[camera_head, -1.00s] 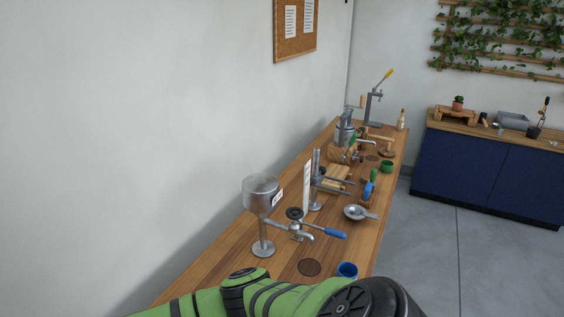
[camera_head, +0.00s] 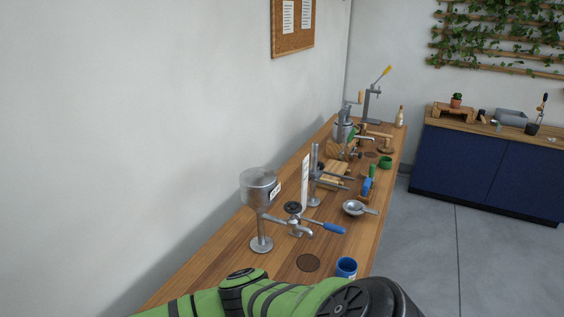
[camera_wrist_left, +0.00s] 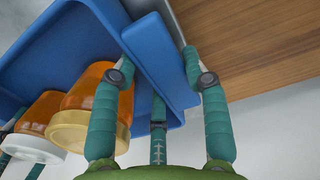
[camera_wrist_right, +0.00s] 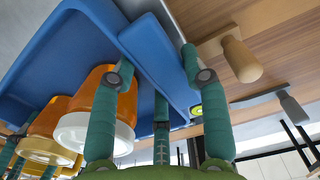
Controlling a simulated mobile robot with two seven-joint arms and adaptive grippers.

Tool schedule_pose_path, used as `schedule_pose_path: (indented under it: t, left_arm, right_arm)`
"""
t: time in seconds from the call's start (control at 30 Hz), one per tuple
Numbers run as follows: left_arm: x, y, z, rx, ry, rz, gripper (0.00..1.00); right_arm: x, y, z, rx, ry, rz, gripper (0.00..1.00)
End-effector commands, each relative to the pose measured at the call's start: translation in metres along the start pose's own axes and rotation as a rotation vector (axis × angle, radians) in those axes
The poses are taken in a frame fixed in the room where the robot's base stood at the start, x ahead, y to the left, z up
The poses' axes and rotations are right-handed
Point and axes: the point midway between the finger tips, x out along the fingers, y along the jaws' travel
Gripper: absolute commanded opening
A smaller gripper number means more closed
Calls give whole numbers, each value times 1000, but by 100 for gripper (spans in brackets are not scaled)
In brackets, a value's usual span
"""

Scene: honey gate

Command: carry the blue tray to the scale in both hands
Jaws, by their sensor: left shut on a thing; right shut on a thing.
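The blue tray (camera_wrist_left: 60,50) fills much of the left wrist view and also shows in the right wrist view (camera_wrist_right: 75,55). My left gripper (camera_wrist_left: 165,75) is shut on the tray's edge at one end. My right gripper (camera_wrist_right: 160,78) is shut on the tray's edge at the other end. Amber jars sit in the tray: one with a yellow lid (camera_wrist_left: 85,130) and one with a white lid (camera_wrist_left: 35,145) in the left wrist view. A white-lidded jar (camera_wrist_right: 95,137) is near my right gripper. The head view shows neither tray nor grippers. I cannot make out the scale.
The wooden bench (camera_head: 215,265) runs along the wall. A wooden-handled tool (camera_wrist_right: 240,60) lies near the tray. Grey floor (camera_head: 425,260) is clear to the right.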

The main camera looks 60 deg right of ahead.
Motion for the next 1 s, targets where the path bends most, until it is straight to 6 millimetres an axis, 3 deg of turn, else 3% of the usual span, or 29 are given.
schedule_pose_path:
  t: [0.07,0.1,0.13,0.17,0.4,0.5,0.77,0.8,0.87,1.0]
  left_arm:
    - [1,-2,-1,-2,2,-4,0]
    - [0,-2,-1,-3,2,-4,57]
    - [0,-2,-1,-3,2,-4,70]
    - [0,-2,-1,-2,2,-4,73]
    - [1,-1,0,-1,1,-2,73]
    - [1,0,0,-1,1,-1,100]
    - [1,0,0,0,0,0,100]
    - [2,0,1,0,-2,-2,100]
    - [2,0,1,0,-2,-2,100]
    - [2,0,0,0,-1,-1,100]
  right_arm:
    - [1,-2,1,1,-1,-4,0]
    - [0,-2,1,1,-1,-4,58]
    - [0,-2,1,1,-1,-4,70]
    - [0,-2,1,1,-1,-4,73]
    - [1,-1,0,0,0,-2,73]
    - [1,0,0,0,0,-1,73]
    - [1,0,0,0,0,0,73]
    - [2,0,-1,0,3,-2,77]
    - [2,0,-1,0,2,-2,100]
    - [2,0,0,0,1,-1,100]
